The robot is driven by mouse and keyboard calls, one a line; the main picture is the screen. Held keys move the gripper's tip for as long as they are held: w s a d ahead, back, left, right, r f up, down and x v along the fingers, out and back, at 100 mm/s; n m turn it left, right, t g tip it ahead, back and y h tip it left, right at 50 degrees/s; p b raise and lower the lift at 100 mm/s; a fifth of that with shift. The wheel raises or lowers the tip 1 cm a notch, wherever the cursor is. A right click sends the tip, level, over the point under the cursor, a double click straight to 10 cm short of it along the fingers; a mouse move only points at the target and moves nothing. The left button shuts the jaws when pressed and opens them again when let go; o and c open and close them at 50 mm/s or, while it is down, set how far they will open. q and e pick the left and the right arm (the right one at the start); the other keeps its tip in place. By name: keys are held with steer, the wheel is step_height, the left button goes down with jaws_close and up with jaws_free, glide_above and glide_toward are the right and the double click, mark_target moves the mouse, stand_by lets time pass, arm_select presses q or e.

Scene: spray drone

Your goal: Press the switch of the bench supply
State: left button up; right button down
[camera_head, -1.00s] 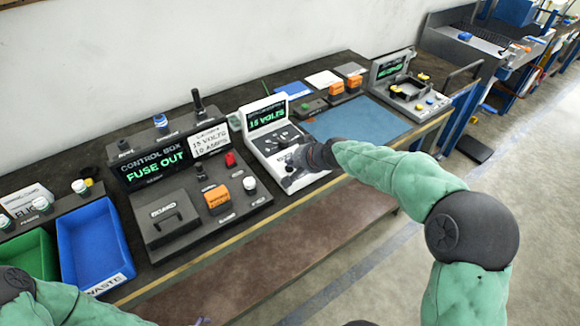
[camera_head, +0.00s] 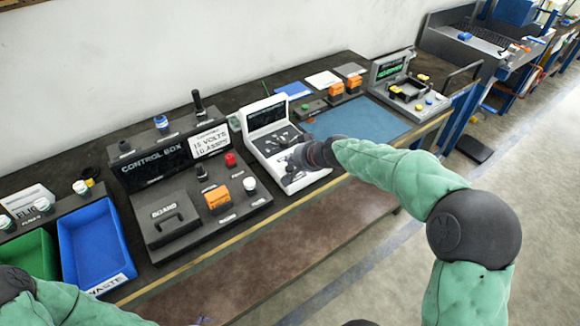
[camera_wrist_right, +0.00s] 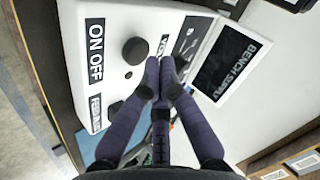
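The bench supply (camera_head: 262,143) is a white console on the bench; its screen (camera_head: 266,113) is dark. In the right wrist view its white panel (camera_wrist_right: 115,18) carries an ON OFF label (camera_wrist_right: 96,52) and a round black knob (camera_wrist_right: 135,50). I cannot tell which part is the switch; fingers cover some of the panel. My right gripper (camera_head: 296,160) is over the front of the supply. In the right wrist view its purple fingers (camera_wrist_right: 160,78) are together, tips close to the panel beside the knob; contact is unclear. My left gripper barely shows as a purple bit (camera_head: 203,321) at the bottom edge.
The control box (camera_head: 150,160) stands left of the supply, its screen without a message. A blue waste bin (camera_head: 90,240) and green bin (camera_head: 30,255) are further left. A blue mat (camera_head: 360,122) lies right of the supply, with a grey device (camera_head: 390,68) beyond it.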

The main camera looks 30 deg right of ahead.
mark_target(292, 169)
steer(key=shift+r+p, duration=2.3)
steer(key=shift+r, duration=0.8)
steer(key=shift+f, duration=0.1)
